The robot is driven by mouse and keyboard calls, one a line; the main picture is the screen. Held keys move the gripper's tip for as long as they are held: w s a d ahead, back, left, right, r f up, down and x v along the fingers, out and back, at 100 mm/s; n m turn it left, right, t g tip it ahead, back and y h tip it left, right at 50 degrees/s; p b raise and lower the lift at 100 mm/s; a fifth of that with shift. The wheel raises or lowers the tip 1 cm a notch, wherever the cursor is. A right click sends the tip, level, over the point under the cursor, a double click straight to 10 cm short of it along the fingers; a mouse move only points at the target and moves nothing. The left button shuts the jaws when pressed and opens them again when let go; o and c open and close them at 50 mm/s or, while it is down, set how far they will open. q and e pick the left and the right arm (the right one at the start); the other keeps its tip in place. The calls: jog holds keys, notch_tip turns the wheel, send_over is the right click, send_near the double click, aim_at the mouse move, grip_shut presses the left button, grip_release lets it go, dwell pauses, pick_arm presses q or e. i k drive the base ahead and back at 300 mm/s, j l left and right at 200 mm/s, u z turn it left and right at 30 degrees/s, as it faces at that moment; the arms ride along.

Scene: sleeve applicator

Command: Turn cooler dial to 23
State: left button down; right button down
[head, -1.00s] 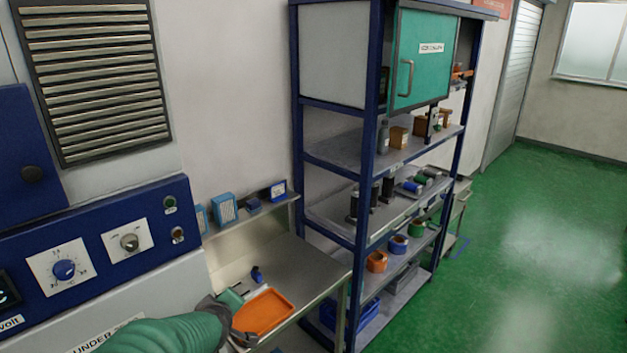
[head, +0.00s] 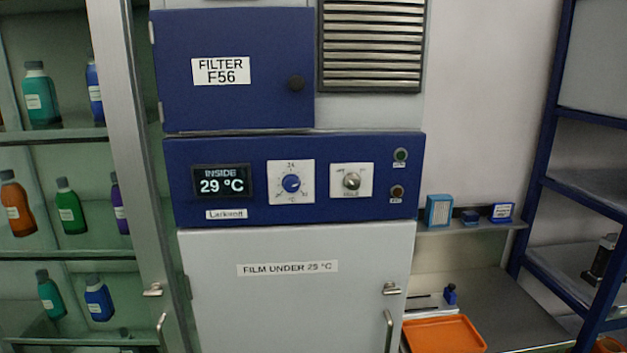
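The cooler (head: 300,300) stands in the middle of the head view, with a blue control panel (head: 260,214) across it. The blue round cooler dial (head: 291,184) sits on a white square scale plate; its small numbers and pointer are too fine to read surely. The display (head: 222,181) left of the dial reads "INSIDE 29 °C". A label on the door below reads "FILM UNDER 25 °C". Neither of my grippers shows in this view.
A second knob (head: 351,181) and two small round buttons or lamps sit right of the dial. A glass-fronted cabinet with bottles (head: 68,207) stands left. An orange tray (head: 444,335) lies on the bench at right, beside blue shelving (head: 540,170).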

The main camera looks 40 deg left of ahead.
aim_at(291, 182)
jog(key=u, duration=1.45)
